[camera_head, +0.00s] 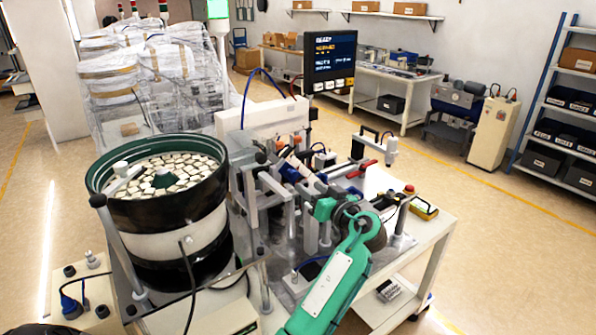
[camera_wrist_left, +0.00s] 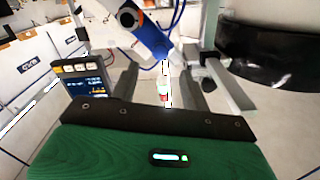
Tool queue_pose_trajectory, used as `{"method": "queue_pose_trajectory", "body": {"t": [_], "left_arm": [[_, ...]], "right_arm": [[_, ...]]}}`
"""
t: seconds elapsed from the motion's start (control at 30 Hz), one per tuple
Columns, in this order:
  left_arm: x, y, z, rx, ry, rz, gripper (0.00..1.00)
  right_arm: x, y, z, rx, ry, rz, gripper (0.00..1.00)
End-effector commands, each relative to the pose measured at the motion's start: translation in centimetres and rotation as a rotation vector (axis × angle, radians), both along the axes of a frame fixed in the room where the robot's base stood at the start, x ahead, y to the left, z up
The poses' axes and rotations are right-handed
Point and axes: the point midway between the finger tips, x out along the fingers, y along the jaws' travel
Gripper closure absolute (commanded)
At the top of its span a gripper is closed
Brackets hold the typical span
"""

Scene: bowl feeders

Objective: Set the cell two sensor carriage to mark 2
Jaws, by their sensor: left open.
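My left arm reaches over the machine table from the bottom of the head view. My left gripper (camera_head: 302,178) is among the white and grey fixtures beside the bowl, and its fingers are partly lost against them. In the left wrist view the two dark fingers of my left gripper (camera_wrist_left: 160,88) stand wide apart. A thin white and red part (camera_wrist_left: 164,90) shows between them; contact with the fingers cannot be told. I cannot single out the cell two sensor carriage or read its marks. My right gripper is not in view.
A dark green bowl feeder (camera_head: 165,200) full of pale parts stands left of the gripper. A screen (camera_head: 330,62) rises behind the fixtures. A red handle (camera_head: 361,169) and a yellow box (camera_head: 424,208) lie to the right. Open floor surrounds the table's right side.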

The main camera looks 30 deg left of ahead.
Motion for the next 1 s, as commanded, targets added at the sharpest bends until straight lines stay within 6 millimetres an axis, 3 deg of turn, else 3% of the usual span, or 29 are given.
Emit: {"method": "queue_pose_trajectory", "body": {"t": [0.03, 0.3, 0.77, 1.0], "left_arm": [[0.4, 1.2, 0.6, 0.004, 0.004, 0.003, 0.54], [2.1, 5.1, 0.3, 0.002, 0.002, 0.000, 0.54], [2.6, 6.3, -0.1, -0.001, 0.001, -0.001, 0.54], [2.6, 6.2, -0.1, -0.001, 0.001, -0.001, 1.00]], "right_arm": [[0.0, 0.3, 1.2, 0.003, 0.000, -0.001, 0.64], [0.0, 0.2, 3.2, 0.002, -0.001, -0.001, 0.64], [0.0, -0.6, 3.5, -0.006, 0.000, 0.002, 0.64], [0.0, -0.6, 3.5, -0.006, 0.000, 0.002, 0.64]]}}
